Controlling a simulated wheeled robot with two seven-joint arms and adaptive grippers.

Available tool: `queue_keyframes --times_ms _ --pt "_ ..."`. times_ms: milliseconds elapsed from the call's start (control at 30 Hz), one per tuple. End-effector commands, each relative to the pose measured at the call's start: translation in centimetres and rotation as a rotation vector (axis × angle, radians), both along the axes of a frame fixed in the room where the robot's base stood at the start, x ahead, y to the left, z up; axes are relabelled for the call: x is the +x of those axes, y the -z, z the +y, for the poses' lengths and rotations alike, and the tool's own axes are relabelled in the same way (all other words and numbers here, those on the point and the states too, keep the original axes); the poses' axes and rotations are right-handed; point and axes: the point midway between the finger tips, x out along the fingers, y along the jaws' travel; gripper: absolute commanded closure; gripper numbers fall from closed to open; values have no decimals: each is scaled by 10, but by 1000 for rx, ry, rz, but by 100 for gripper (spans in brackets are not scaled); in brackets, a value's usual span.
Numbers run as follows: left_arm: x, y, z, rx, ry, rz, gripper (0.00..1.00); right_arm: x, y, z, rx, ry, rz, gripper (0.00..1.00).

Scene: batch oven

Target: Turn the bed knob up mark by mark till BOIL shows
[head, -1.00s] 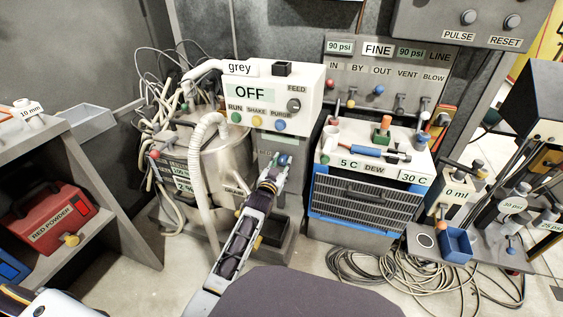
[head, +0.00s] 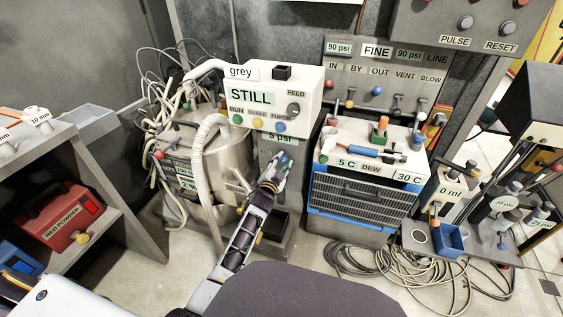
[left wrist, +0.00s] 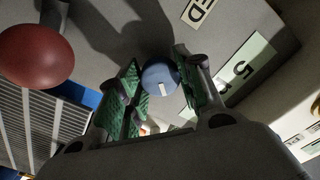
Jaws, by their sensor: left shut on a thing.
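A white control box (head: 300,85) stands in the middle of the head view, and its display (head: 250,96) reads STILL. My left gripper (head: 280,162) reaches up to the grey column below that box, under a small 5 psi readout (head: 281,138). In the left wrist view a round blue knob (left wrist: 160,77) with a white mark sits between the green finger pads of my left gripper (left wrist: 157,90), which is shut on it. A label ending in ED (left wrist: 199,12) is beside the knob. The knob is hidden behind the gripper in the head view. My right gripper is out of view.
A steel vessel (head: 222,160) with hoses stands left of the column. A blue-framed chiller (head: 365,190) stands close on its right. A large red ball-shaped knob (left wrist: 36,55) is near the gripper. Coiled cables (head: 400,270) lie on the floor at right.

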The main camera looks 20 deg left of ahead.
Motion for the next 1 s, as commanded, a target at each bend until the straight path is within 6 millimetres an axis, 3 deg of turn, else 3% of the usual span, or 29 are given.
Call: queue_keyframes --times_ms 600,633,767,1000 --pt "0 1 -1 56 1 -1 88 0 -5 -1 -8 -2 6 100" --pt "0 1 -1 56 1 -1 61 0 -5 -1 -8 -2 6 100" --pt "0 1 0 56 1 -1 44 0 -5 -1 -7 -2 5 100" --pt "0 0 0 56 0 -2 42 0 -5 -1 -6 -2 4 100"
